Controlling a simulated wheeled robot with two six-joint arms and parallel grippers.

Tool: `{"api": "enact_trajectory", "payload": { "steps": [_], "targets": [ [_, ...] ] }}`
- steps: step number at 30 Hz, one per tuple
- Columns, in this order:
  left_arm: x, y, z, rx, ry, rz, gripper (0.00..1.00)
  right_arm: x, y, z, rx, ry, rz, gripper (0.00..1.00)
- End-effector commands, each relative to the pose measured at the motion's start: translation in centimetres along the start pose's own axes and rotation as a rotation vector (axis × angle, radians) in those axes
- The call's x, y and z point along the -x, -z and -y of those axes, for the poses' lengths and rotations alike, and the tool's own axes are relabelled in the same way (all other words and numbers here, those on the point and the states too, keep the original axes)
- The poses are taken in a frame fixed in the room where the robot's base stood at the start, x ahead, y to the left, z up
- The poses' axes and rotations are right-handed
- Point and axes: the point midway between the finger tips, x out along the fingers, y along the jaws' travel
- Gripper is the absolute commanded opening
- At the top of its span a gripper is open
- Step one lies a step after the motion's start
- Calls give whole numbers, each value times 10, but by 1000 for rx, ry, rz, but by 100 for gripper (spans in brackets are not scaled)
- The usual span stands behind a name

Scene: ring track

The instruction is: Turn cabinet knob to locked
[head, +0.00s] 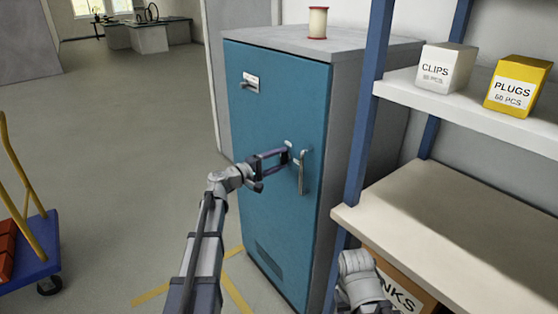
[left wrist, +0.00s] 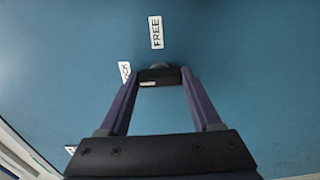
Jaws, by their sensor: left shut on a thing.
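The blue cabinet (head: 262,115) stands ahead, its door facing me. My left gripper (head: 286,153) is at the right side of the door, beside the vertical handle (head: 301,172). In the left wrist view, my left gripper (left wrist: 160,80) is shut on the dark knob (left wrist: 160,76), a bar with a pale mark at its left. A label reading FREE (left wrist: 155,32) is above the knob. Another label (left wrist: 124,72), ending in CK, is at upper left, partly hidden by a finger. My right gripper is not in view; only part of my right arm shows.
A shelf unit (head: 470,205) stands close on the right, holding a CLIPS box (head: 446,67) and a PLUGS box (head: 517,86). A spool (head: 317,22) stands on the cabinet. A blue trolley (head: 35,247) is at left. The floor between trolley and cabinet is clear.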

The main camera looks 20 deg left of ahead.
Motion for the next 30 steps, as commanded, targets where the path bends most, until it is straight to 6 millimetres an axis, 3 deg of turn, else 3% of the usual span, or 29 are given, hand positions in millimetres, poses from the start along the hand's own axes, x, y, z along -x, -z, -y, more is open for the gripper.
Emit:
{"api": "enact_trajectory", "payload": {
  "steps": [14, 15, 22, 30],
  "targets": [
    [0, 1, 0, 12, 0, -1, 9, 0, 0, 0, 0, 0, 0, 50],
    [0, 1, 0, 12, 0, -1, 69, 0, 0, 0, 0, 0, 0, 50],
    [0, 0, 0, 11, 0, -1, 95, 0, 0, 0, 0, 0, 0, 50],
    [2, 0, 0, 10, 0, -1, 95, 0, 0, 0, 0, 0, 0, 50]
  ]
}}
